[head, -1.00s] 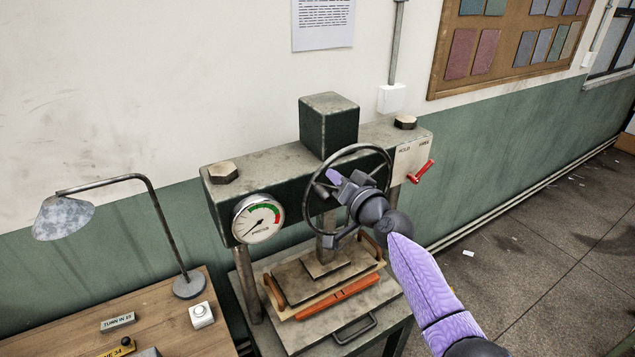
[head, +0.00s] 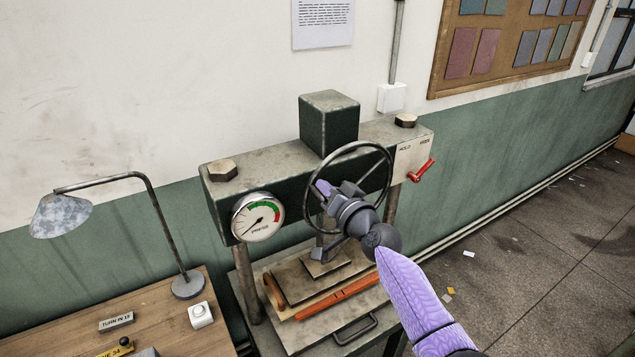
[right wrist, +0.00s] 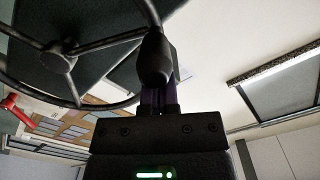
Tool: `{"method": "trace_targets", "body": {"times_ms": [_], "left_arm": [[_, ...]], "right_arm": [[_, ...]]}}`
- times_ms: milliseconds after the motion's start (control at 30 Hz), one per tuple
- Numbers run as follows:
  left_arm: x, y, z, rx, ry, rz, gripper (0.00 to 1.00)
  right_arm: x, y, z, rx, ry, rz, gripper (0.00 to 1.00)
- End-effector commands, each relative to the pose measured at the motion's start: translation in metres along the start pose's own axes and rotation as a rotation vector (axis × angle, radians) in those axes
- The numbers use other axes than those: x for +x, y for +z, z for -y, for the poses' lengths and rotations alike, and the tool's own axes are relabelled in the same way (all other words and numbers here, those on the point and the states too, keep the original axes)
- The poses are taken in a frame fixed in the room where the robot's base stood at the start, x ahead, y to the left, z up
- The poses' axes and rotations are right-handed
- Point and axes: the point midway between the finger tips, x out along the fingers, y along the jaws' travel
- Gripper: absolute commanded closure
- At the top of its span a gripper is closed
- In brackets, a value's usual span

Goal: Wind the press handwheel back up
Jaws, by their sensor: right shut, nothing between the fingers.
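The press handwheel (head: 347,144) is a dark spoked ring at the front of the green press (head: 330,123). It also shows at upper left in the right wrist view, with its hub (right wrist: 58,57) and spokes. A dark handle knob (right wrist: 155,58) sits at its rim there, right in front of my fingers. My right gripper (head: 322,187) is shut at the left part of the wheel, in front of it, and covers its lower part. Its purple fingers show below the knob in the wrist view (right wrist: 157,98); contact is unclear. My left gripper is not in view.
A round gauge (head: 257,217) is on the press, left of the wheel. A red lever (head: 421,171) is at right. An orange bar (head: 338,297) lies under the platen. A desk with a lamp (head: 60,214) stands at left.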

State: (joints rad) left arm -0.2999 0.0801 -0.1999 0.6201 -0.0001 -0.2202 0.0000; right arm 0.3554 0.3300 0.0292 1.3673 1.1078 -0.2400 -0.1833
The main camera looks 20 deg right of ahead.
Motion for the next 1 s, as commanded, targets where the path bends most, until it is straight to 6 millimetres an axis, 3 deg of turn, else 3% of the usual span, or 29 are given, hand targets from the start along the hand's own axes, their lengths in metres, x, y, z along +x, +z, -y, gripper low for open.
{"method": "trace_targets", "body": {"times_ms": [233, 467, 767, 1000], "left_arm": [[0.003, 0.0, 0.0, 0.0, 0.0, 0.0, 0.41], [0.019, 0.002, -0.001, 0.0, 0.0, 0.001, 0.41], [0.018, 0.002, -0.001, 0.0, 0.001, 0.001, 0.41], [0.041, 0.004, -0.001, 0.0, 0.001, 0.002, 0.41]], "right_arm": [[0.0, 0.004, -0.001, -0.001, 0.0, 0.001, 1.0], [0.0, 0.031, -0.004, 0.0, 0.0, 0.002, 1.0], [0.0, 0.031, -0.003, 0.0, 0.0, 0.001, 1.0], [0.0, 0.057, -0.014, 0.0, 0.0, 0.002, 1.0]]}}
